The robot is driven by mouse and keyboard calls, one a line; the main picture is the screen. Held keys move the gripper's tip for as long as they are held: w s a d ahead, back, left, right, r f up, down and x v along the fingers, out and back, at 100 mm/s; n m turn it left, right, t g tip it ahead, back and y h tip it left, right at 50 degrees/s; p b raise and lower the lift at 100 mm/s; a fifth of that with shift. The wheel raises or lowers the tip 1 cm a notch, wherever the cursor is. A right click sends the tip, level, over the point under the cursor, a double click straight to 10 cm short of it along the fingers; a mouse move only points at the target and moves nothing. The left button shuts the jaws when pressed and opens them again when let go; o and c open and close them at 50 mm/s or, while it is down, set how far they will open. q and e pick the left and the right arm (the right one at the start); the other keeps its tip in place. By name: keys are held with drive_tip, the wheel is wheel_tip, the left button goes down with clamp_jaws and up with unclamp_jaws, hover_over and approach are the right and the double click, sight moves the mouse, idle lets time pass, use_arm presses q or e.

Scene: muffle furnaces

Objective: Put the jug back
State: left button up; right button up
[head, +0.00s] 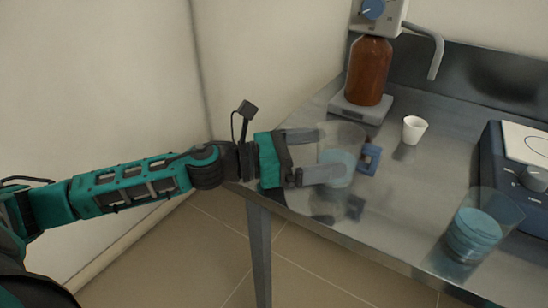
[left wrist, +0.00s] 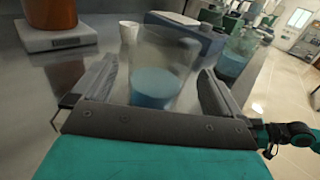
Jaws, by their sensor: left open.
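A clear jug (head: 338,168) with pale blue liquid stands on the steel bench near its front left edge. A small blue piece beside it looks like its handle. My left gripper (head: 312,158) is open, with its fingers on either side of the jug. In the left wrist view the jug (left wrist: 160,85) is upright between the spread fingers, and I see no clear grip on it. At the right of that view my right arm shows, its gripper (left wrist: 264,140) partly hidden, so its jaws cannot be made out.
A brown bottle (head: 368,72) stands on a grey scale plate (head: 361,108) at the back. A white cup (head: 414,129) is right of it. Another clear vessel with blue liquid (head: 474,234) stands near the front edge, by a dark blue device (head: 510,180). Bench between them is clear.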

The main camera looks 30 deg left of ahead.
use_arm(q)
drive_tip(key=b+v, duration=0.1)
drive_tip(key=v, duration=0.3)
drive_tip(key=shift+f, duration=0.1)
drive_tip(key=shift+v, duration=2.75)
drive_tip(key=shift+s, duration=0.1)
